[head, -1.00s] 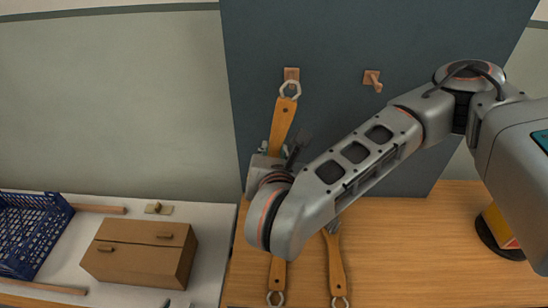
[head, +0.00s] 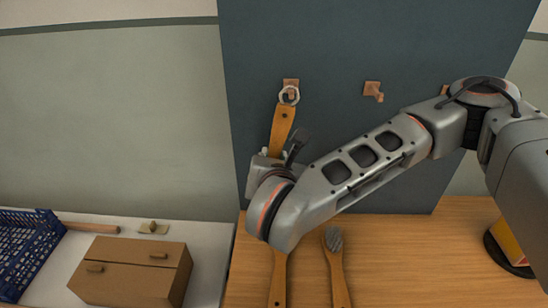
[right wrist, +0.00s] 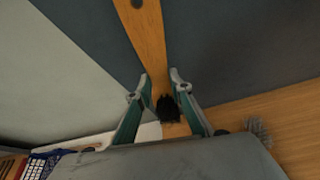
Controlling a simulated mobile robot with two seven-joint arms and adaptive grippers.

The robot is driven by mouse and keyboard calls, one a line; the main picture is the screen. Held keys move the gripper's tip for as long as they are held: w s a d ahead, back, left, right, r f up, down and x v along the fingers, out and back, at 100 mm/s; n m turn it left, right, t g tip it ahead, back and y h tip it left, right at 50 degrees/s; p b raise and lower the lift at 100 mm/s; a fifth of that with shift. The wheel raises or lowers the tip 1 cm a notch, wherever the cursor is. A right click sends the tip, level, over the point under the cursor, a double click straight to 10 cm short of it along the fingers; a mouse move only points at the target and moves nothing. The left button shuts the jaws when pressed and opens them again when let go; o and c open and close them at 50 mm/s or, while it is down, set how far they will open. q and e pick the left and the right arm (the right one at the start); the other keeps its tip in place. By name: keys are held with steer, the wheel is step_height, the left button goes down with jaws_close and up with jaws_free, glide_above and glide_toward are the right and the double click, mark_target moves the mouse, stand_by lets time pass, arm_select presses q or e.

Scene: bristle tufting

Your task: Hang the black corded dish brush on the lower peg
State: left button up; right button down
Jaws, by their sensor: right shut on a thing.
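A brush with an orange-brown wooden handle (head: 282,128) hangs upright, slightly tilted, in my right gripper (head: 275,157), with a pale ring-shaped loop (head: 283,102) at its top. The loop overlaps a wooden peg (head: 291,82) on the dark panel; I cannot tell whether it is around the peg or in front of it. In the right wrist view the fingers (right wrist: 160,82) are closed about the handle (right wrist: 147,40), and black bristles (right wrist: 168,108) show below. My forearm hides the brush's lower part in the head view. My left gripper is not in view.
A second peg (head: 373,90) is to the right; another (head: 445,90) is partly behind my arm. Two brushes lie on the wooden table, one (head: 278,278) partly hidden, one with grey bristles (head: 334,240). A cardboard box (head: 130,272) and blue crate (head: 25,245) stand left.

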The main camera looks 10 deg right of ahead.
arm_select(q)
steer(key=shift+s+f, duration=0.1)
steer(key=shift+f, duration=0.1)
arm_select(e)
steer(key=c, duration=1.7)
jaws_free()
arm_select(q)
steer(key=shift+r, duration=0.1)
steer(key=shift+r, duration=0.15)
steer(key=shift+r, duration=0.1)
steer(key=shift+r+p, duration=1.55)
steer(key=shift+p, duration=0.25)
arm_select(e)
steer(key=shift+v, duration=1.25)
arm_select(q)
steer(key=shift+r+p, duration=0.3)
arm_select(e)
steer(key=shift+v, duration=2.2)
